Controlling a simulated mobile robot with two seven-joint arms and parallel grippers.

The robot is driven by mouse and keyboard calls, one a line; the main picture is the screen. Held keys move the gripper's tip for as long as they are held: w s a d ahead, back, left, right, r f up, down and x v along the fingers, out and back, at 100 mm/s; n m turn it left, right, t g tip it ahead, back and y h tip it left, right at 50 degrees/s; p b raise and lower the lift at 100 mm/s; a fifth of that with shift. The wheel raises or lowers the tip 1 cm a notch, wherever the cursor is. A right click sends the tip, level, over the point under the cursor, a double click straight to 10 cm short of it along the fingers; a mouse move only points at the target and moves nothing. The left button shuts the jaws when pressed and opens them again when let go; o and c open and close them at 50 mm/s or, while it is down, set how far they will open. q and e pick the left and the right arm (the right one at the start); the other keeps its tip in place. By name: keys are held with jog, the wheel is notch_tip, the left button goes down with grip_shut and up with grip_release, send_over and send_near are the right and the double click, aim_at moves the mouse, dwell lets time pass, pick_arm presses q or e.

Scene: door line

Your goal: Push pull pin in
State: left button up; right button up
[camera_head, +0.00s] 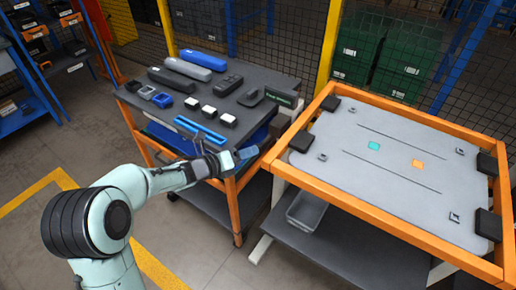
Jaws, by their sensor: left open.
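My left arm reaches in from the lower left. Its gripper (238,158) is open, near the front right corner of the dark-topped cart and left of the orange-framed fixture (350,208). It looks empty. The fixture holds a flat grey panel (395,160) with black corner blocks, including one at the near left (301,142). Small metal fittings sit near the panel's corners, such as one at the left (322,157) and one at the lower right (454,217). I cannot tell which part is the pull pin. My right gripper is out of view.
The cart (262,84) carries dark and blue parts and a blue tray (200,131). A grey bin (306,211) sits on the shelf below the fixture. Green crates (405,62) stand behind a yellow post (330,45). The floor at lower left is clear.

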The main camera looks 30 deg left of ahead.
aim_at(264, 142)
pick_arm(q)
jog(key=x, duration=0.5)
jog(key=shift+w+f, duration=0.1)
jog(key=shift+w, duration=0.15)
